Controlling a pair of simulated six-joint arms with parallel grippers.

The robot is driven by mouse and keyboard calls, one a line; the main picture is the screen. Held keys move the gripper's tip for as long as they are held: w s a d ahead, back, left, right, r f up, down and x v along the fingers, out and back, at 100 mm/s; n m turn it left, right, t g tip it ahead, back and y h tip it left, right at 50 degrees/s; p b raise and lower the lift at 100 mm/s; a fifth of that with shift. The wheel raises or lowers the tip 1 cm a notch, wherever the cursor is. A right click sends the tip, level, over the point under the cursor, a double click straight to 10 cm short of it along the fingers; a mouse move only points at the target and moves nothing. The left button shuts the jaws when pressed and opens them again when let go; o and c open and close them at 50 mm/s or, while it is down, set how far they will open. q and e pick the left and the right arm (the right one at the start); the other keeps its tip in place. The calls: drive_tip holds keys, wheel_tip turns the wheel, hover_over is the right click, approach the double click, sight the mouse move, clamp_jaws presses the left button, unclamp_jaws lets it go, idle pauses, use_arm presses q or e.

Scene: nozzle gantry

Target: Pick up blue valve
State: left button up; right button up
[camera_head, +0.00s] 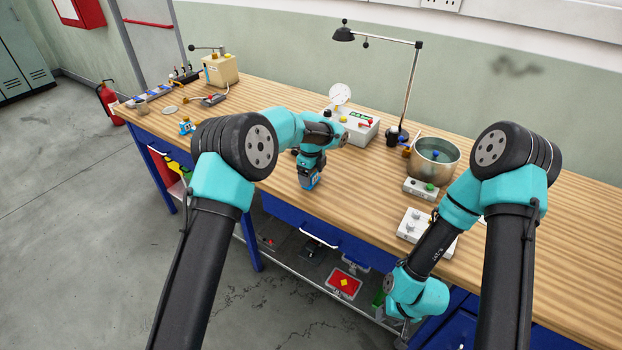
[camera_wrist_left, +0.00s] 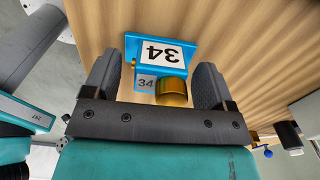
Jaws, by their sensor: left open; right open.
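A blue valve (camera_wrist_left: 177,48) with a white "34" label and a brass knob is between the fingers of my left gripper (camera_wrist_left: 156,65) in the left wrist view. The fingers are open, with a gap visible on each side of the valve. In the head view my left gripper (camera_head: 309,168) points down over this blue valve (camera_head: 312,183) near the front edge of the workbench, partly covering it. Another small blue part (camera_head: 186,127) lies farther left on the bench. My right arm hangs low in front of the bench, and its fingers do not show.
On the wooden workbench (camera_head: 540,222) are a gauge box (camera_head: 359,130), a lamp (camera_head: 408,85), a metal pot (camera_head: 435,161), a control box (camera_head: 420,189) and a grey switch panel (camera_head: 412,226). The wood between the valve and the panel is clear.

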use_arm(q)
drive_tip(key=shift+f, duration=0.1)
idle(0.4)
drive_tip(key=c, duration=1.1)
drive_tip(key=shift+r, duration=1.9)
drive_tip(key=s, duration=0.5)
drive_tip(key=s+r, duration=0.1)
drive_tip(key=s, duration=1)
drive_tip(key=shift+r, duration=0.15)
drive_tip(key=shift+w, duration=0.1)
